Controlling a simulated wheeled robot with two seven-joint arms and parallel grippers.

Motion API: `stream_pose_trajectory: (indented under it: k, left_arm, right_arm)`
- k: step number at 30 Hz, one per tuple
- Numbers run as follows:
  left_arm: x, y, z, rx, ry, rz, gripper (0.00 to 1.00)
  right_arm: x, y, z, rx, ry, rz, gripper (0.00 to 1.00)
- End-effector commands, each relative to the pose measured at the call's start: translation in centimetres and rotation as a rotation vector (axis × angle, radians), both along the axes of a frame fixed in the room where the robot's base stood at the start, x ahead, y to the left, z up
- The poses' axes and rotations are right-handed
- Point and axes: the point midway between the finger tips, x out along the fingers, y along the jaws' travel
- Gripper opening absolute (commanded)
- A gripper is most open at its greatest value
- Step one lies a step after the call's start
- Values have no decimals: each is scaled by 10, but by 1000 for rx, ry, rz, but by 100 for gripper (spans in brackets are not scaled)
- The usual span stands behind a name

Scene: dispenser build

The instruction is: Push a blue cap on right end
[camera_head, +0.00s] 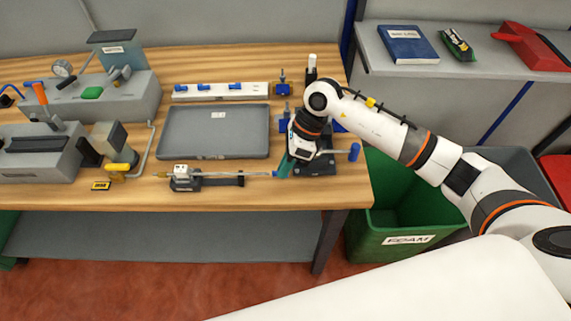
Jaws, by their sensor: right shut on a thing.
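My right gripper (283,168) reaches down at the front right of the bench, with its teal fingertips shut on a small blue cap (275,174). The cap is at the right end of a thin rod-like assembly (256,174), which lies level in a dark holder (215,181) with a grey block on its left part. The fingers partly hide the cap, so I cannot tell how far it sits on the end. More blue caps (204,87) lie on a white strip (220,93) at the back. My left gripper is out of view.
A grey tray (213,154) lies behind the holder. A black fixture (318,167) with a blue knob (354,152) stands right of my gripper. Grey machines (45,165) fill the left. A green foam bin (390,228) stands beyond the bench's right edge.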

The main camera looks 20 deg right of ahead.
Motion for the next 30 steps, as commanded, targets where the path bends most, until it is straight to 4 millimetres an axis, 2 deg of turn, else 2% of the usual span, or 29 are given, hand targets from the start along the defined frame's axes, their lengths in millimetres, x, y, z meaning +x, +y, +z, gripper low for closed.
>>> stream_pose_trajectory:
  k: [30]
  left_arm:
    - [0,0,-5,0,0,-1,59]
  right_arm:
    - [3,10,0,0,0,0,0]
